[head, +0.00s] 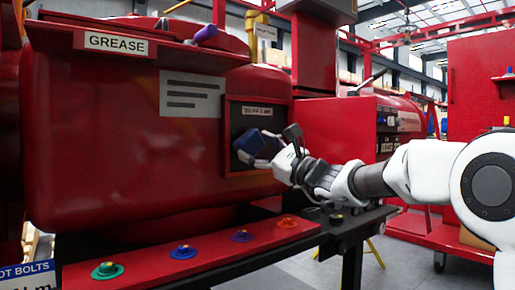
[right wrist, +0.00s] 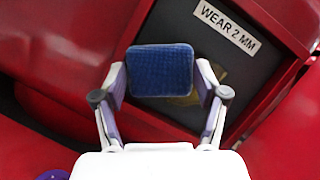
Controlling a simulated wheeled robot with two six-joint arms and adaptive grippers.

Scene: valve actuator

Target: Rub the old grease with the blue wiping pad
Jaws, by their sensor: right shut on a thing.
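The blue wiping pad (head: 250,143) is held between the fingers of my right gripper (head: 257,148), in front of a dark recessed panel with a red frame on the big red tank. In the right wrist view the pad (right wrist: 160,68) sits between the two fingertips of my right gripper (right wrist: 160,85). A brownish patch, perhaps the old grease (right wrist: 184,99), shows just below the pad's lower right edge on the dark panel (right wrist: 215,50); the pad hides part of it. I cannot tell whether the pad touches the panel. My left gripper is out of view.
A red shelf with a GREASE label (head: 116,43) and a purple item (head: 205,33) juts out above. Below runs a red rail (head: 210,252) with several coloured knobs. A red box (head: 335,130) stands right of the panel.

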